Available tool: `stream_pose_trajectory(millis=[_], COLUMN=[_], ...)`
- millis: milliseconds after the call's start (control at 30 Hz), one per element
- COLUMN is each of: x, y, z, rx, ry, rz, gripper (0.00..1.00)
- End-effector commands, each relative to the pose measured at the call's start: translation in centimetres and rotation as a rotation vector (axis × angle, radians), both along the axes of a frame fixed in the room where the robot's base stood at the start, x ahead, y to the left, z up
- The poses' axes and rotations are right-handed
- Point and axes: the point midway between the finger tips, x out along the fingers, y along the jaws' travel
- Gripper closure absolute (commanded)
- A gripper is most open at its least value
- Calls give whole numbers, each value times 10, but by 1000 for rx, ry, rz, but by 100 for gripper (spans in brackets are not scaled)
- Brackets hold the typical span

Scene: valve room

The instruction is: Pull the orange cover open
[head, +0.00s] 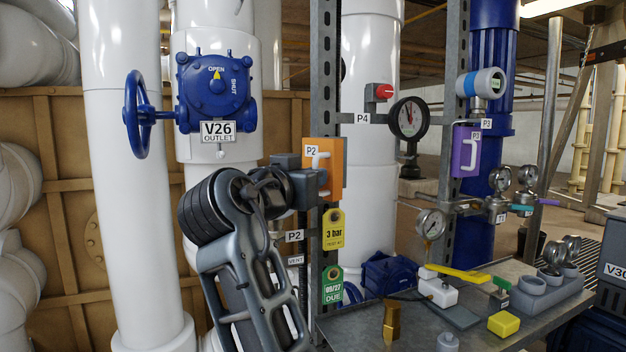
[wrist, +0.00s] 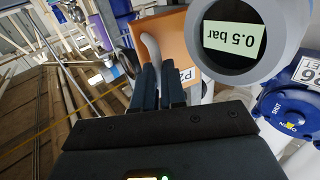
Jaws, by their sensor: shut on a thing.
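The orange cover (head: 336,158), with a white handle (head: 318,160) and a P2 label, stands on the grey upright post in the head view. It also shows at the top of the wrist view (wrist: 175,40), with its handle (wrist: 151,48). My gripper (head: 320,183) reaches it from the left, and its fingers are shut on the handle. In the wrist view the dark fingers (wrist: 160,80) meet at the handle's lower end, partly hiding it. A round grey gauge (wrist: 202,60) reading 0.5 bar shows upside down beside the cover.
A blue valve (head: 214,90) marked V26 OUTLET, with a blue handwheel (head: 138,114), is at the left. Yellow (head: 333,230) and green tags hang below the cover. A purple cover (head: 465,150) and a dial gauge (head: 408,118) are to the right, above a cluttered bench (head: 370,325).

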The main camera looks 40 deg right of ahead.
Motion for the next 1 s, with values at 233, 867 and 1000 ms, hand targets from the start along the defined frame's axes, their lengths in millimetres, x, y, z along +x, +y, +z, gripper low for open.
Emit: stream_pose_trajectory(millis=[233,867,1000], x=[1,-7,-16], y=[-1,18,39], z=[0,-1,-1], rx=[-1,-2,-1], ry=[1,-1,0], rz=[2,4,4], gripper=[83,64,64])
